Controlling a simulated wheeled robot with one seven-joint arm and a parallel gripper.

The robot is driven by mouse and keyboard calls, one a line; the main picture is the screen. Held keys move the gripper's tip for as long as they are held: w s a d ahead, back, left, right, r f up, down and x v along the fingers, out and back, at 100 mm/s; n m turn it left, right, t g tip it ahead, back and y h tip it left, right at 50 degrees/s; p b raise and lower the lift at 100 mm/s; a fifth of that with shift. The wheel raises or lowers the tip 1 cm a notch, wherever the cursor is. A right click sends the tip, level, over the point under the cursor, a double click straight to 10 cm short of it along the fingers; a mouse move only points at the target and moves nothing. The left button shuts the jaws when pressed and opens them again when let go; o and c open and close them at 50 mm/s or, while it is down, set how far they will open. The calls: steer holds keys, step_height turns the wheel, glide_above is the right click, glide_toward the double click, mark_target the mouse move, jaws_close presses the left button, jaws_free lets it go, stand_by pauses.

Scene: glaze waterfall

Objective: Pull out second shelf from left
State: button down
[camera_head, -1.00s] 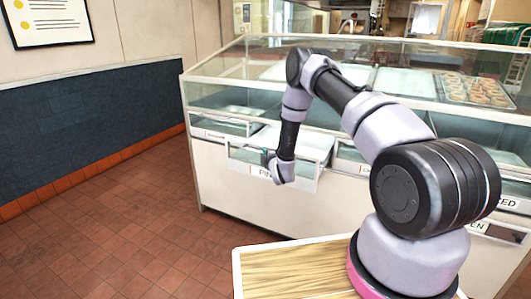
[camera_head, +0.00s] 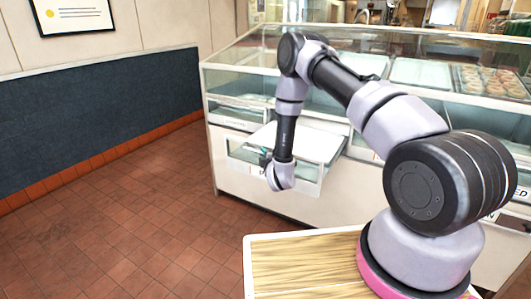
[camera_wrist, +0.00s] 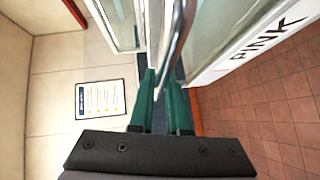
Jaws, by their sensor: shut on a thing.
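The second shelf from the left (camera_head: 310,143) is a white drawer with a clear glass front, in the display case. It stands pulled out from the case front. Its front shows in the wrist view with a label reading "PINK" (camera_wrist: 262,38). My gripper (camera_head: 266,158) is at the left part of the drawer front. In the wrist view, the green fingers of my gripper (camera_wrist: 163,85) are shut on the curved metal handle (camera_wrist: 178,38). My wrist hides part of the front and label in the head view.
The glass display case (camera_head: 213,150) runs across the back. The leftmost shelf (camera_head: 236,117) is beside the pulled drawer. A tray of pastries (camera_head: 493,82) sits in the case at right. The tiled floor (camera_head: 130,210) left of the case is clear. A framed sheet (camera_wrist: 100,98) hangs on the wall.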

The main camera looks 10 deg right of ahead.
steer(key=c, duration=0.9)
jaws_free()
steer(key=shift+s, duration=0.15)
steer(key=v, duration=1)
steer(key=shift+s, duration=0.3)
